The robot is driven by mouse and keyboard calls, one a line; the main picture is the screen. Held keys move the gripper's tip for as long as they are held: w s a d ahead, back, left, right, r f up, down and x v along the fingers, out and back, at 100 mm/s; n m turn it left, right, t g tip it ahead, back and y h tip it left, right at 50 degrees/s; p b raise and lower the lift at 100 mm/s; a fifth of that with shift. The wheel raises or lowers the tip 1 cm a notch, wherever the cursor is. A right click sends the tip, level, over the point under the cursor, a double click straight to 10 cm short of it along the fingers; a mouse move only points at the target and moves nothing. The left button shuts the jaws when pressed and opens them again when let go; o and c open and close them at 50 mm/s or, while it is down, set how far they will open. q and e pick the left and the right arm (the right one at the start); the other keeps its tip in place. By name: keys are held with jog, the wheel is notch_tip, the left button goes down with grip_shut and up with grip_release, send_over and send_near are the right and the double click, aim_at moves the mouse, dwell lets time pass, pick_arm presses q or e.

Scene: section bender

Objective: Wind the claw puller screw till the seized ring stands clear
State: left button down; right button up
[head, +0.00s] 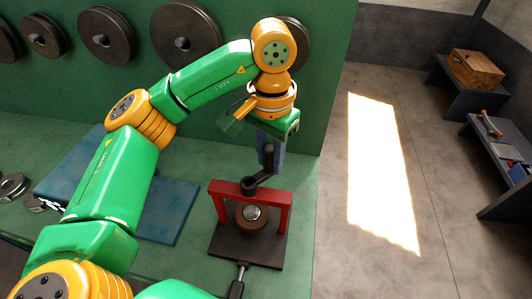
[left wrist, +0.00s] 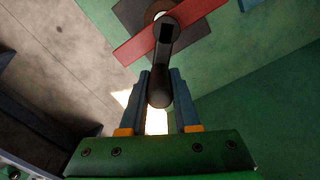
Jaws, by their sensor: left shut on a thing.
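The claw puller is a red frame (head: 231,187) standing over a dark square base plate (head: 222,243) on the green bench. Under it sits a brown ring (head: 245,224) around a pale metal centre; whether they touch is unclear. A dark crank (head: 251,185) tops the screw, and its arm reaches toward my left gripper (head: 267,170). In the left wrist view the crank's upright handle (left wrist: 160,93) stands between the two blue fingers of my left gripper (left wrist: 161,75), which is shut on it. The red frame (left wrist: 137,45) shows beyond. The screw is mostly hidden. My right gripper is not in view.
A blue mat (head: 172,207) lies left of the puller, partly behind my arm. A black-handled rod (head: 238,285) lies at the plate's front edge. Dark round discs (head: 106,33) hang on the green wall. Right of the bench is open floor, then low shelves (head: 505,150).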

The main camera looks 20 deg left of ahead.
pick_arm(q)
jog(key=shift+s+d+m, duration=0.15)
jog(key=shift+d+m, duration=0.1)
jog(key=shift+m, duration=0.25)
dwell(0.3)
jog(key=c, duration=0.6)
grip_release()
jog(key=shift+c, duration=0.2)
jog(key=shift+s+d, duration=0.1)
jog(key=shift+r, duration=0.1)
notch_tip(320, 180, up, 7)
jog(key=shift+p, duration=0.5)
